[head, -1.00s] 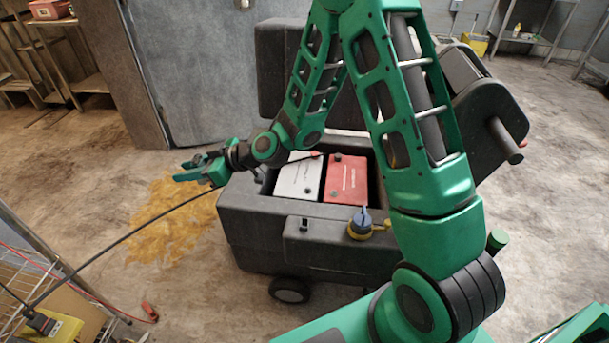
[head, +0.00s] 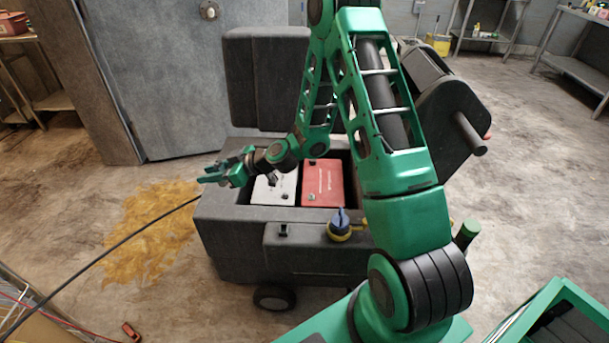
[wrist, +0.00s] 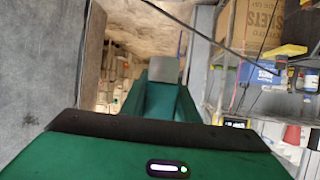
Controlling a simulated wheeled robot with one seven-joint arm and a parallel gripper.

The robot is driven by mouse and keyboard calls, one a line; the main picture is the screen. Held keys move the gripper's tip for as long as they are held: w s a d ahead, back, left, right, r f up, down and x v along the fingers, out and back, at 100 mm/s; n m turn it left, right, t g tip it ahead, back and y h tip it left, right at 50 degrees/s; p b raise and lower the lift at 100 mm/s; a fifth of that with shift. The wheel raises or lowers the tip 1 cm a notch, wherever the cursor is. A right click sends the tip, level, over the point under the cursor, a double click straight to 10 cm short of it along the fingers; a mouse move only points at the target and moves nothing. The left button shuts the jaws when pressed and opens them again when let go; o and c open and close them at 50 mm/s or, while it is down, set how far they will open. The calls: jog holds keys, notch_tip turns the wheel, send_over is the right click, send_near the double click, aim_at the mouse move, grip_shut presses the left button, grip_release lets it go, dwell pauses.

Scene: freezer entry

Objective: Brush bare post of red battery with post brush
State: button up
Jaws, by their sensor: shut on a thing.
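The red battery (head: 322,183) sits in the open bay of the dark grey cart (head: 225,233), right of a white battery (head: 273,189). A small dark post (head: 312,197) shows near its front left corner; whether it is bare is too small to tell. My gripper (head: 210,175) is left of the batteries, above the cart's left edge, pointing left. In the wrist view, my green fingers (wrist: 163,95) are closed around a grey block-like piece (wrist: 163,70) at their tips. I cannot tell whether it is the post brush. My arm hides part of the bay's right side.
A blue and yellow knob (head: 341,226) stands on the cart's front. The raised dark lid (head: 265,80) is behind the bay. A black cable (head: 110,250) runs from lower left toward the cart. A yellow-brown stain (head: 150,225) marks the floor. The wrist view shows a shelf with a cardboard box (wrist: 250,22).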

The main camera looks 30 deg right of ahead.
jog(key=s+d+f+m+t+h, duration=0.1)
jog(key=d+f, duration=0.3)
jog(key=d, duration=0.6)
jog(key=s+d+f+m+t+h, duration=0.1)
jog(key=d+f, duration=0.3)
jog(key=d, duration=0.6)
jog(key=s+d+f+m+t+h, duration=0.1)
jog(key=d+f, duration=0.3)
jog(key=d, duration=0.6)
jog(key=shift+s+d+m+h, duration=0.15)
jog(key=shift+d+m+h, duration=0.15)
jog(key=shift+m+h, duration=0.15)
jog(key=shift+f, duration=0.1)
jog(key=shift+f, duration=1.85)
jog(key=shift+s+a, duration=0.1)
jog(key=shift+a, duration=0.1)
jog(key=shift+d+f, duration=0.1)
jog(key=shift+d, duration=0.1)
